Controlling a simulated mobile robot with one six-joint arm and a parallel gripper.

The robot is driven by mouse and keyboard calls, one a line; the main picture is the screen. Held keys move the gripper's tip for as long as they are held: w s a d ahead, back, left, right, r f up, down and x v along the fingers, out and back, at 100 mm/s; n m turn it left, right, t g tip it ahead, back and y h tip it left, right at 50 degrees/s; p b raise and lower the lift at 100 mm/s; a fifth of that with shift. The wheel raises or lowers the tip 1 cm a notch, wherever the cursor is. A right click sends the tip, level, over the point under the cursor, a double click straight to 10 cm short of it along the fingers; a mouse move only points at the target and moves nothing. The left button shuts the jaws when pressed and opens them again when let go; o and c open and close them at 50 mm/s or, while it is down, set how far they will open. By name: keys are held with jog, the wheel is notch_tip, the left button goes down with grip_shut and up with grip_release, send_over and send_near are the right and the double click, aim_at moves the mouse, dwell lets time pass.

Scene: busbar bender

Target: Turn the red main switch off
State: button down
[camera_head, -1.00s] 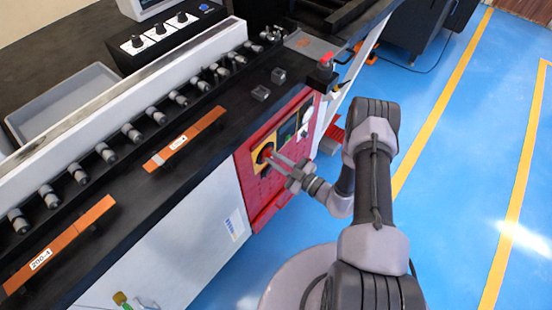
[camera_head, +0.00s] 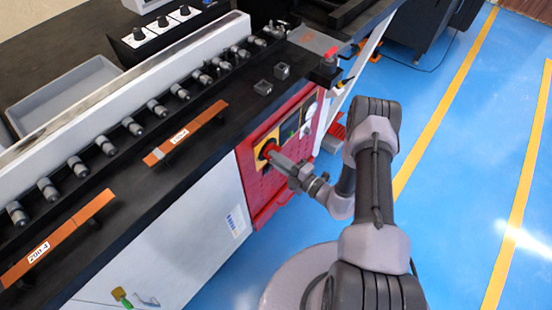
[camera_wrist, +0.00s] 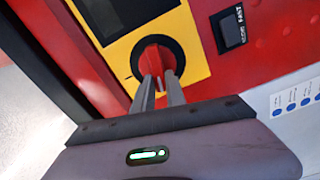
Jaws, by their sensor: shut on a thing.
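The red main switch (camera_wrist: 153,54) is a round rotary knob on a yellow plate (camera_wrist: 196,60), set in the red panel of the machine's front. In the head view the red switch (camera_head: 268,152) shows at the tip of my gripper (camera_head: 275,156). In the wrist view the two fingers of my gripper (camera_wrist: 158,84) reach up to the knob and are shut on its raised grip. The fingertips cover the lower part of the knob. A dark mark is on the yellow plate to the left of the knob.
A dark rocker switch labelled FAST (camera_wrist: 233,28) sits right of the yellow plate. A dark display (camera_wrist: 120,15) is above it. Copper bars (camera_head: 187,132) lie on the black worktop (camera_head: 150,200). A red mushroom button (camera_head: 330,54) stands at the worktop's edge. The blue floor at right is clear.

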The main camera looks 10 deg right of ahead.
jog(key=shift+f+n, duration=0.2)
jog(key=shift+n, duration=1)
jog(key=c, duration=1.4)
grip_release()
jog(key=shift+o, duration=0.2)
jog(key=p+v, duration=0.3)
jog(key=v, duration=1.4)
jog(key=shift+s, duration=0.2)
